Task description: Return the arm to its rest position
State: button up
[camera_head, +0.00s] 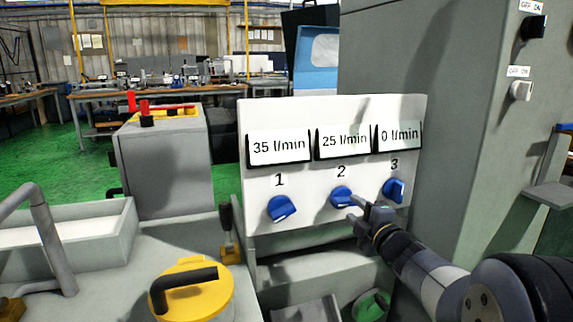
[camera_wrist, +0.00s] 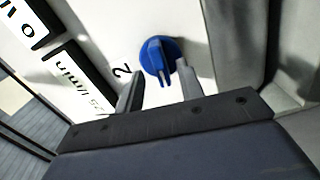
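I cannot tell whether the fingers touch the knob. My arm extends from the lower right of the head view toward the panel.
The panel also bears blue knob 1 (camera_head: 282,208) and blue knob 3 (camera_head: 394,190), with displays reading 35, 25 and 0 l/min. A grey cabinet (camera_head: 440,150) stands at right. A yellow cap with a dark handle (camera_head: 205,295) is at lower left.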

aim_at(349, 206)
jog(key=p+v, duration=0.1)
jog(key=v, duration=0.6)
jog(key=b+x, duration=0.1)
jog(key=x, duration=0.9)
jog(key=shift+w+a+f+b, duration=0.1)
jog(key=shift+b, duration=0.25)
jog(key=shift+r+m+p, duration=0.3)
jog(key=shift+m+p, duration=0.1)
jog(key=shift+p, duration=0.4)
jog(key=shift+m+p, duration=0.3)
jog(key=shift+p, duration=0.15)
jog(key=m+p, duration=0.5)
jog(key=p, duration=0.1)
jog(key=shift+f+p, duration=0.1)
jog(key=shift+p, duration=0.2)
jog(key=shift+f+m+p, duration=0.15)
jog(key=shift+m+p, duration=0.4)
jog(key=shift+m, duration=0.15)
jog(key=shift+f, duration=0.1)
